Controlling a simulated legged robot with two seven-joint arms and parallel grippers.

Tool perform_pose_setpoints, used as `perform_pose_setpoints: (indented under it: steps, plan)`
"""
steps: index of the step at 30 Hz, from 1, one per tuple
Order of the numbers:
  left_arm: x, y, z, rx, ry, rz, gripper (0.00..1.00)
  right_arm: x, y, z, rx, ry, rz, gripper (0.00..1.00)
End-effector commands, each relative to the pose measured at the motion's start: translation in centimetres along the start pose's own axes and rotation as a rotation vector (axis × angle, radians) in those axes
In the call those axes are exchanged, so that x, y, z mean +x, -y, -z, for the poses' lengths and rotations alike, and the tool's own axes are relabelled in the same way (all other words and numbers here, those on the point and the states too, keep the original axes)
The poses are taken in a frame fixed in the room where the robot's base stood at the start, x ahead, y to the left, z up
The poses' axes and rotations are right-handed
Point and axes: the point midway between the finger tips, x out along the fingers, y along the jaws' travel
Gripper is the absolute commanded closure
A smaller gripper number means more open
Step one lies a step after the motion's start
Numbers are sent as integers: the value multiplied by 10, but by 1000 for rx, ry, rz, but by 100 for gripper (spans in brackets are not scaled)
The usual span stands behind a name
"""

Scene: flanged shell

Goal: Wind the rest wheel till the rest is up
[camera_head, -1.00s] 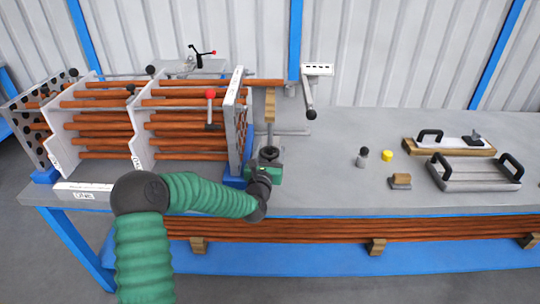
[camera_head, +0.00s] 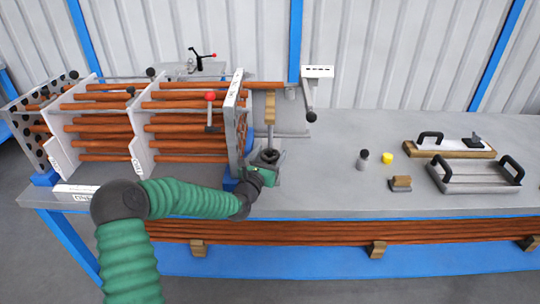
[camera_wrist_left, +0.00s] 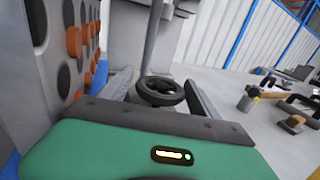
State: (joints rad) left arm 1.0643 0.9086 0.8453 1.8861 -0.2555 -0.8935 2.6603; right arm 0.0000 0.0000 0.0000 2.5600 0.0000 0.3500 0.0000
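The rest is a wooden block (camera_head: 269,107) on a thin upright post, close under the end of a tube (camera_head: 266,85) that sticks out of the shell's end plate. The dark rest wheel (camera_head: 269,156) lies flat around the post's foot; it also shows in the wrist view (camera_wrist_left: 160,90). My left gripper (camera_head: 268,166) is at the wheel from the front. In the wrist view its two fingers (camera_wrist_left: 162,88) stand apart, one each side of the wheel, with small gaps showing. My right gripper is not in view.
The shell (camera_head: 100,125) with several orange tubes fills the bench's left side. A red-knobbed lever (camera_head: 210,112) stands left of the end plate.

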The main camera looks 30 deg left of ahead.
Motion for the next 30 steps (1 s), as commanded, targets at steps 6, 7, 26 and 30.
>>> perform_pose_setpoints:
  steps: [6,7,26,30]
  plan:
    - [0,0,0,1,-1,1,19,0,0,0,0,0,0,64]
    - [0,0,0,1,-1,1,19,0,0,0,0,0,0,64]
    - [-121,-1,-1,-2,-7,0,19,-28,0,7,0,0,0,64]
    - [-151,-1,1,-2,-6,-1,19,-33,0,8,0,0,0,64]
